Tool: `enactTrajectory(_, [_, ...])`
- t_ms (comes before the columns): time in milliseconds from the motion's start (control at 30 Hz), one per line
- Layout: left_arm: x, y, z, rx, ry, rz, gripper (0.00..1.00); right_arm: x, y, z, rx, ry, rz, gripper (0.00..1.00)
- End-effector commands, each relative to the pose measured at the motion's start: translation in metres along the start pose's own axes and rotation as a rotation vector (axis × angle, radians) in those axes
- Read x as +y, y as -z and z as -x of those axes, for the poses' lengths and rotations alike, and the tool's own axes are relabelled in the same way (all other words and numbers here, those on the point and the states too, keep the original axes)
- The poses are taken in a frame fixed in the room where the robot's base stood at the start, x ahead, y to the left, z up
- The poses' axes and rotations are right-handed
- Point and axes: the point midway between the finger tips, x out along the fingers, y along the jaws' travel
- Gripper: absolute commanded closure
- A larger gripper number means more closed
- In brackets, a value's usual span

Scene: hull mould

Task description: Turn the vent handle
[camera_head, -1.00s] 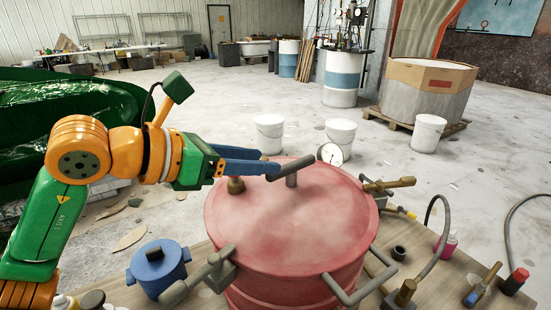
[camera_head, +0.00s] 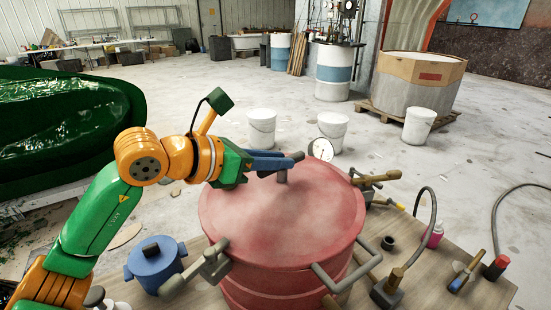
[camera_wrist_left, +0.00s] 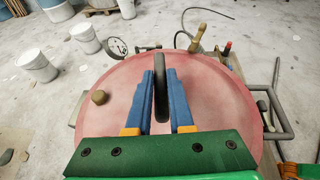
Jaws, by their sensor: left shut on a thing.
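The vent handle (camera_head: 298,156) is a dark grey bar on a short upright post, on the red lid (camera_head: 285,215) of a round red pot. My left gripper (camera_head: 283,162) reaches in from the left above the lid, its blue fingers at the handle. In the left wrist view the handle (camera_wrist_left: 160,88) stands between the two fingers, and the left gripper (camera_wrist_left: 160,75) is shut on it. The gripper hides part of the bar in the head view. My right gripper is in neither view.
A pressure gauge (camera_head: 321,150) and a brass-coloured valve lever (camera_head: 377,177) stand at the lid's far edge. White buckets stand on the floor behind.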

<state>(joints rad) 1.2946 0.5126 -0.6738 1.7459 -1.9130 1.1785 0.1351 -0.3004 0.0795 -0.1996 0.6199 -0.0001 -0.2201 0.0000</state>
Motion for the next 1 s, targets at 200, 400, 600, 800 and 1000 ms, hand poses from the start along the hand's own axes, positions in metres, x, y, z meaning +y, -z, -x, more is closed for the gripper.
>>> enactTrajectory(200, [0.002, -0.001, 0.001, 0.004, 0.104, -0.039, 1.00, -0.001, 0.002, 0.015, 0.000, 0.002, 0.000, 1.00])
enactTrajectory(400, [0.002, 0.000, 0.000, 0.000, 0.113, -0.046, 1.00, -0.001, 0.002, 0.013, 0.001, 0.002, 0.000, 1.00])
enactTrajectory(600, [0.002, 0.000, 0.000, 0.000, 0.113, -0.046, 0.50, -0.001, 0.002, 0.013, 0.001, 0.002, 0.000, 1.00])
enactTrajectory(800, [0.002, 0.000, 0.000, 0.000, 0.112, -0.045, 0.50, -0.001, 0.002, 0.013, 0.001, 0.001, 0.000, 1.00])
enactTrajectory(1000, [0.005, 0.003, 0.018, -0.001, 0.107, -0.045, 0.50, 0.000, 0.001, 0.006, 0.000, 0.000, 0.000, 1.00])
